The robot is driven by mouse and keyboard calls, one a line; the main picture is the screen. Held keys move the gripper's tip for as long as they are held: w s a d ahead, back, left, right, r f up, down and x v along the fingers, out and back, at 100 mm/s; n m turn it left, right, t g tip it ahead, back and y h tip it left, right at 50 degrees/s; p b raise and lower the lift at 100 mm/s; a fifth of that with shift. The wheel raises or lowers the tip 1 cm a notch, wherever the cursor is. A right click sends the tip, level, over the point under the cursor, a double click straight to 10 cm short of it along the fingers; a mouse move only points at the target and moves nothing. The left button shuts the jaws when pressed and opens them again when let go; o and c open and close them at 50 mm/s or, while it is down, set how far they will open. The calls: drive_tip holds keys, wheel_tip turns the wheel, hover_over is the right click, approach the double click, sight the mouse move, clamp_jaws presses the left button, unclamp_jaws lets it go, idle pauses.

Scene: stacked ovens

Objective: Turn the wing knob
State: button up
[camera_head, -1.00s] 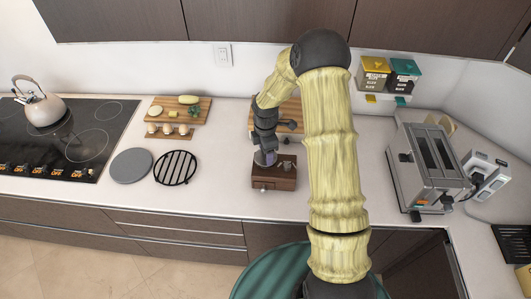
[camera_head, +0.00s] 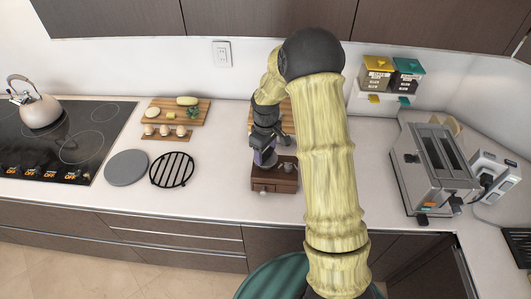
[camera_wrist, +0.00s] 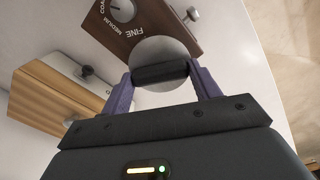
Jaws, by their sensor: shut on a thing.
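The wing knob (camera_wrist: 161,73) shows in the wrist view as a dark bar across a round silver disc beside a brown wooden box (camera_wrist: 182,22). My gripper (camera_wrist: 160,78) has its two purple fingers at the bar's two ends, shut on it. In the head view the box (camera_head: 272,186) stands on the counter, and my gripper (camera_head: 265,157) is over its left part. The knob itself is hidden there by my gripper and wrist.
The box carries a small dial (camera_wrist: 122,9) marked FINE and MEDIUM. A cutting board (camera_head: 287,118) lies behind my wrist. A black round rack (camera_head: 172,169) and a grey disc (camera_head: 126,167) lie to the left. A toaster (camera_head: 436,165) stands to the right.

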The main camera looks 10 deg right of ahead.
drive_tip(key=m+b, duration=0.1)
drive_tip(key=m, duration=0.2)
drive_tip(key=shift+m, duration=0.4)
drive_tip(key=m, duration=0.3)
drive_tip(key=shift+m+b, duration=0.3)
drive_tip(key=shift+b, duration=0.1)
drive_tip(key=m, duration=0.6)
drive_tip(key=shift+m, duration=0.3)
drive_tip(key=o, duration=1)
drive_tip(key=shift+r, duration=0.15)
